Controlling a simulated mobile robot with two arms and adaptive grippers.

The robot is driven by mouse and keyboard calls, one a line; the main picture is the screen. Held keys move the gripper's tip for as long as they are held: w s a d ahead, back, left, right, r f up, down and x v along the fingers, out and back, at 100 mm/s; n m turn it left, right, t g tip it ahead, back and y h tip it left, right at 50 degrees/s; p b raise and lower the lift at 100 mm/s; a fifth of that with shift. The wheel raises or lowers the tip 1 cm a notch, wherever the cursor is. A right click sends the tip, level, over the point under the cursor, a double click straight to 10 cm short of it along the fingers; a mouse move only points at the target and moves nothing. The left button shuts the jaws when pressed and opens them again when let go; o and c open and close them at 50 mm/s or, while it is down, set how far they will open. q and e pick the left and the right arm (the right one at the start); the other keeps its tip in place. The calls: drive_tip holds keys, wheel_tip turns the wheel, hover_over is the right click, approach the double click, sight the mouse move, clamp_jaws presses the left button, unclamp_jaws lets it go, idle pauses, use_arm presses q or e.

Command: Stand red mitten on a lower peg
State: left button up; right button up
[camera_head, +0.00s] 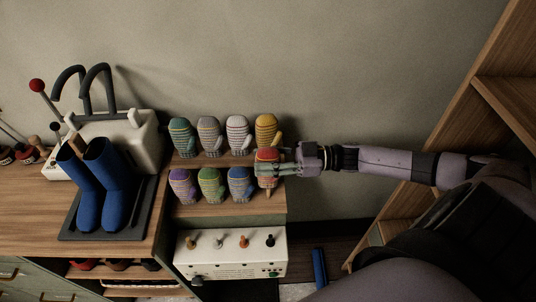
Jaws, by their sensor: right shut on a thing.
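The red mitten (267,156) is at the right end of the wooden mitten rack (222,209), with yellowish stripes across its lower part. My right gripper (283,168) comes in from the right and is shut on the red mitten. A peg tip (268,192) shows just below the mitten; I cannot tell whether the mitten touches it. The lower row holds a purple mitten (182,186), a green mitten (212,187) and a blue mitten (241,184). Several mittens, including a yellow one (266,130), stand on the upper row. My left gripper is out of view.
Blue boots (103,180) stand on a dark tray (72,222) at the left, before a cream machine (144,140). A white box with knobs (231,262) is below the rack. Wooden shelving (501,89) stands at the right.

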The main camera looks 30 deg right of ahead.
drive_tip(key=shift+s+a+f+b, duration=0.1)
drive_tip(key=shift+f+b, duration=0.5)
drive_tip(key=shift+f, duration=0.1)
drive_tip(key=shift+f+b, duration=1.9)
drive_tip(key=shift+f, duration=0.65)
drive_tip(key=shift+f, duration=0.3)
drive_tip(key=o, duration=1.2)
drive_tip(key=shift+o, duration=0.2)
